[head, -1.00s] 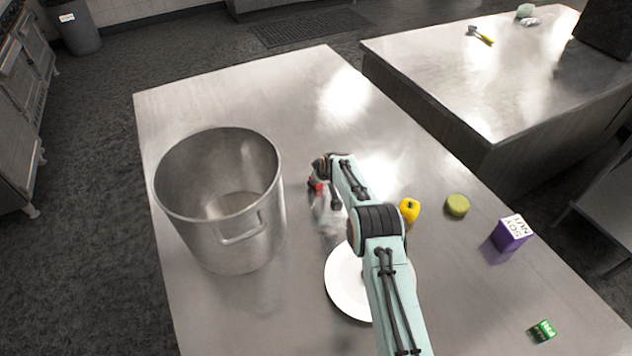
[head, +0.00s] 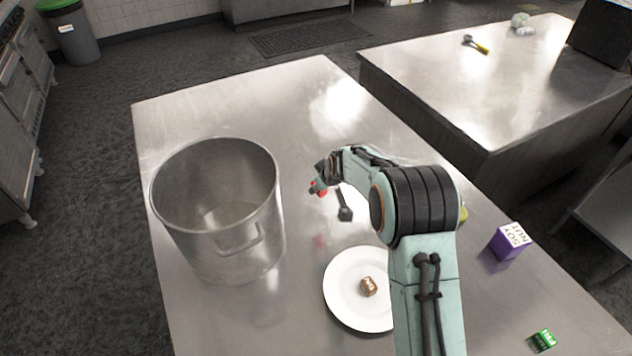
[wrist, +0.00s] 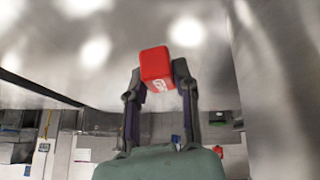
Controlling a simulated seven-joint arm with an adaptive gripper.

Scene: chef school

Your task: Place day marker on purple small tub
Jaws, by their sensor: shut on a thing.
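My gripper (wrist: 160,82) is shut on a small red cube (wrist: 156,63) with white marks, probably a day marker. In the head view the gripper (head: 332,200) is above the table, right of the big pot, and some of the red cube (head: 318,187) shows beside it. The purple small tub (head: 504,246), with a white top lettered "SOY NUT", stands on the right of the table, well apart from the gripper. A green cube lettered "FRI" (head: 544,340) lies near the lower right.
A tall metal pot (head: 215,215) stands on the left of the table. A white plate (head: 345,305) with a brown item (head: 368,287) lies beside my arm. A yellow-green round thing (head: 463,214) is mostly hidden by my arm. Table around the tub is clear.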

